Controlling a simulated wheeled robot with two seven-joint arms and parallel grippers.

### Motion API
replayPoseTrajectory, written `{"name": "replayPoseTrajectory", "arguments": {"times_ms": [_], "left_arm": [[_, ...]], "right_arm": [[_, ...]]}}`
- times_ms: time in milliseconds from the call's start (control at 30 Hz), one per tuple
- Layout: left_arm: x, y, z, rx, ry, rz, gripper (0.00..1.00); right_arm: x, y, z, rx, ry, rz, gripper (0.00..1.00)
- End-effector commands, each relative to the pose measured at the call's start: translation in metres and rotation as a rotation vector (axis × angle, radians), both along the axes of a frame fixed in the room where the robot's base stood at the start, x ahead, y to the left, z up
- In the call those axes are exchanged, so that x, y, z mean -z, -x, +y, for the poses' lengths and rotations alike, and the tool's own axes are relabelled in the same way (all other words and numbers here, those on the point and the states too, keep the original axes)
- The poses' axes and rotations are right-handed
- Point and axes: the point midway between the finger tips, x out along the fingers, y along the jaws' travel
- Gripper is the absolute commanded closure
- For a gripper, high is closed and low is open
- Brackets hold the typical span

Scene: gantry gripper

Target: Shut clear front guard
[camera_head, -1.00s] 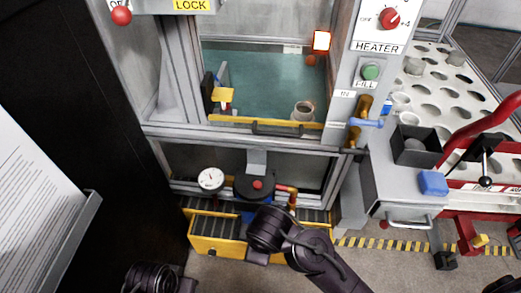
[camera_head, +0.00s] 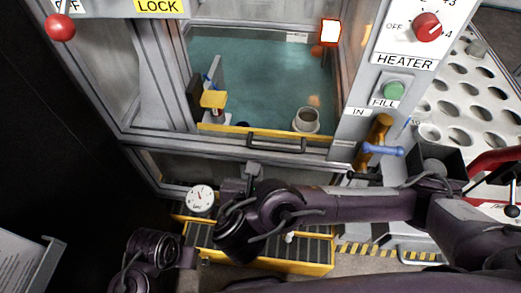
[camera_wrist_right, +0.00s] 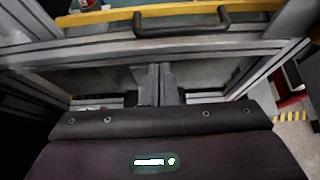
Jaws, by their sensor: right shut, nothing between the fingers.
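The clear front guard is a see-through pane over the teal chamber, with a yellow lower bar (camera_head: 232,130) and a black handle (camera_head: 276,145). The handle also shows in the wrist view (camera_wrist_right: 182,20). I cannot tell how far the pane is open. My right gripper (camera_head: 254,168) is just below and left of the handle, apart from it. In the wrist view its grey fingers (camera_wrist_right: 154,80) are shut and empty, pointing towards the frame below the handle. My left arm shows at the bottom left; its fingers are not visible.
A brass valve with a blue lever (camera_head: 381,150) and the heater panel (camera_head: 404,62) stand to the right. A yellow block (camera_head: 213,99) and grey cup (camera_head: 306,120) are inside.

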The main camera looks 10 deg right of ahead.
Motion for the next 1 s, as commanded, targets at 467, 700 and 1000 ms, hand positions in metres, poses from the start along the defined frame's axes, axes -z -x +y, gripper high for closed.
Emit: {"name": "replayPoseTrajectory", "arguments": {"times_ms": [467,700,1000], "left_arm": [[0.014,-0.012,-0.026,0.05,0.07,-0.136,0.48],[0.013,-0.016,-0.033,0.061,0.091,-0.172,0.48],[0.013,-0.016,-0.033,0.061,0.092,-0.174,0.48]], "right_arm": [[0.043,-0.065,-0.019,0.005,-0.002,-0.002,1.0],[0.05,-0.078,-0.023,0.003,-0.003,0.0,1.0],[0.05,-0.079,-0.023,0.003,-0.004,0.001,1.0]]}}
